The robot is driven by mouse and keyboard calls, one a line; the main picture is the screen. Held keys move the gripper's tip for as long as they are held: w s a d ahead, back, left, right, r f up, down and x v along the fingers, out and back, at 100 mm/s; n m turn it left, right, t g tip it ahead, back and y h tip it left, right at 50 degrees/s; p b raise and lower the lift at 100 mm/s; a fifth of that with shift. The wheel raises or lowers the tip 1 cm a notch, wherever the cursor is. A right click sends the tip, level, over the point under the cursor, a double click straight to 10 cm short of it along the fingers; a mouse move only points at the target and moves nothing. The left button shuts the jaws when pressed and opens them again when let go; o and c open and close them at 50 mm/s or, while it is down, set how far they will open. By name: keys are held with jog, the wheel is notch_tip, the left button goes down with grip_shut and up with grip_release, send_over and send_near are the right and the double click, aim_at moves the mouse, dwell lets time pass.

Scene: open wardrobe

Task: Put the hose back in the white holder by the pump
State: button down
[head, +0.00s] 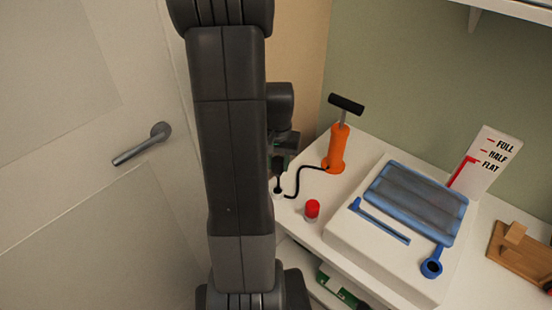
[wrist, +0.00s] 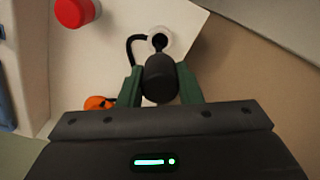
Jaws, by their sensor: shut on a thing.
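The orange pump (head: 336,150) with a black T-handle stands upright on the white shelf; only a bit of its orange part (wrist: 97,102) shows in the wrist view. The black hose (head: 299,180) curves from its base to the white holder (head: 277,195). In the wrist view my gripper (wrist: 160,80) is shut on the hose's thick dark end piece (wrist: 160,76), with a green finger on each side. Its narrow tip lines up with the round opening of the white holder (wrist: 158,38); I cannot tell how deep it sits. My arm partly hides the gripper in the head view.
A red-capped item (head: 312,209) stands close to the holder, right of it. A door (head: 95,160) is at left.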

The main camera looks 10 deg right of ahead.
aim_at(278, 176)
jog(key=shift+s, duration=0.1)
jog(key=shift+f+b, duration=2.2)
jog(key=shift+f, duration=0.7)
jog(key=shift+f+b, duration=1.05)
jog(key=shift+f, duration=0.45)
jog(key=c, duration=0.9)
grip_release()
jog(key=shift+c, duration=0.2)
jog(key=shift+r, duration=0.1)
notch_tip(278, 176, up, 14)
jog(key=shift+f+p, duration=0.2)
jog(key=shift+p, duration=0.9)
